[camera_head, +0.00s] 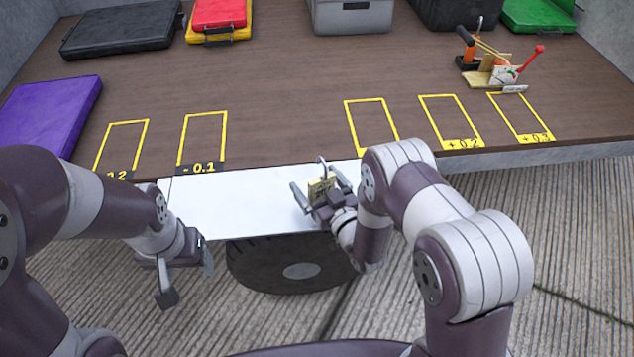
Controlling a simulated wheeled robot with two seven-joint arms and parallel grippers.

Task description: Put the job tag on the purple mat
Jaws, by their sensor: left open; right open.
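The job tag (321,189) is a small yellow piece with dark print, with a grey hook-like part above it, over the white panel at the front of the deck. My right gripper (316,178) is open, with one finger on each side of the tag; I cannot tell whether they touch it. The purple mat (48,118) lies flat at the left edge of the deck, partly hidden by my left arm. My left gripper (188,284) is open and empty, low in front of the deck, away from the tag and mat.
The brown deck (270,85) is mostly clear, with yellow outlined boxes along its front. A black case (120,28), red and yellow mats (218,18) and a grey bin (352,15) stand at the back. Clamps and tools (495,65) sit at the right.

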